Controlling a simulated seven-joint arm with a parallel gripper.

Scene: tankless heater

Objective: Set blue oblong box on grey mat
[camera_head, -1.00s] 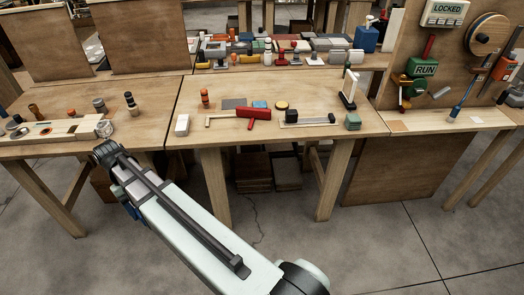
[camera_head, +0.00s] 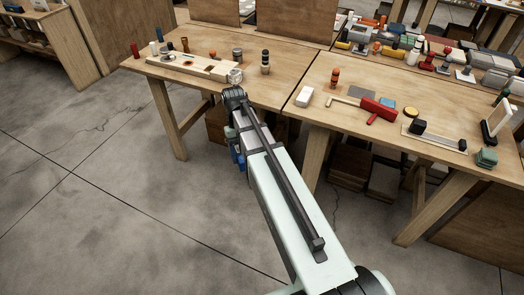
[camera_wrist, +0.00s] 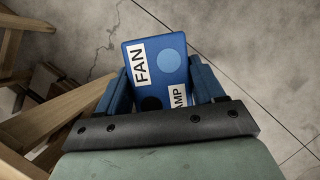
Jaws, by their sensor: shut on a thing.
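In the wrist view, my gripper (camera_wrist: 162,80) is shut on a blue oblong box (camera_wrist: 155,82). The box has white labels reading FAN and, partly hidden, AMP, with a light blue and a dark disc. A blue finger stands on each side of it. Bare floor shows beyond it. In the head view my arm covers most of the gripper; a small blue part shows beside the arm, but I cannot tell whether it is finger or box. The grey mat (camera_head: 366,92) lies flat on the right-hand table, apart from the gripper, behind the red mallet.
The left table (camera_head: 270,92) carries a wooden board. Table legs stand near the gripper.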

